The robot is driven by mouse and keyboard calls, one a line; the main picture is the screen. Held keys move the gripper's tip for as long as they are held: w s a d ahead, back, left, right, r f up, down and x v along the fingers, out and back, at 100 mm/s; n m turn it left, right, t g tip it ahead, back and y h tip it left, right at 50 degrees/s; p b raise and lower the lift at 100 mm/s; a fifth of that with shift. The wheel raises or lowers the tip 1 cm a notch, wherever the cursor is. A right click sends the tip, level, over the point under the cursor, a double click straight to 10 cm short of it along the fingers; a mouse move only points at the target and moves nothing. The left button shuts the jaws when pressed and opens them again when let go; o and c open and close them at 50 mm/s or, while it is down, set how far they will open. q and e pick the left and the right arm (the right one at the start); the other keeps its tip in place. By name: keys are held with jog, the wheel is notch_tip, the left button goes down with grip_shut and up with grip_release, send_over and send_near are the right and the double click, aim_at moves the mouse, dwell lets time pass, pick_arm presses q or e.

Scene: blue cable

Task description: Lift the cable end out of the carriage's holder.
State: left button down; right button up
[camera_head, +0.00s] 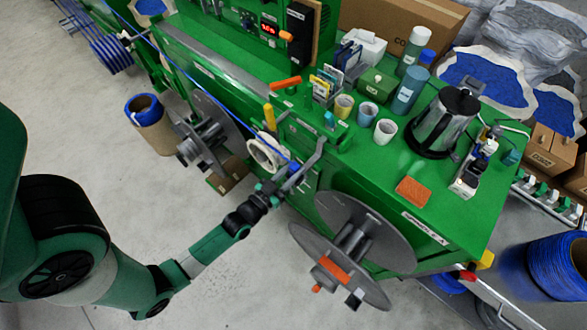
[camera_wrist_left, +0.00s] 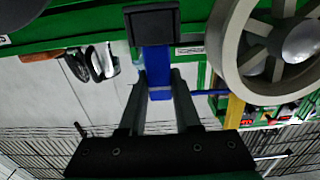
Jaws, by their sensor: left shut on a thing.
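The blue cable (camera_head: 215,107) runs from the upper left of the head view down to my left gripper (camera_head: 277,190), beside the green machine. In the left wrist view, my left gripper (camera_wrist_left: 160,98) is shut on the blue cable end (camera_wrist_left: 157,75), which shows between its two fingers. A dark square block (camera_wrist_left: 151,20) sits just beyond the fingertips, at the top of the blue piece. It looks like part of the carriage's holder, but I cannot tell whether the cable end is still inside it. My right gripper is not in view.
A large grey reel (camera_head: 365,225) stands to the right of my left gripper, and another reel (camera_head: 205,140) to its left. A white wheel (camera_head: 265,152) is close by. Cups, bottles and a kettle (camera_head: 445,125) stand on the green bench (camera_head: 370,170). The grey floor (camera_head: 80,130) is open on the left.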

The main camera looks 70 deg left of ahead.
pick_arm(q)
jog(key=shift+r, duration=0.1)
jog(key=shift+r+p, duration=2.7)
jog(key=shift+r, duration=0.1)
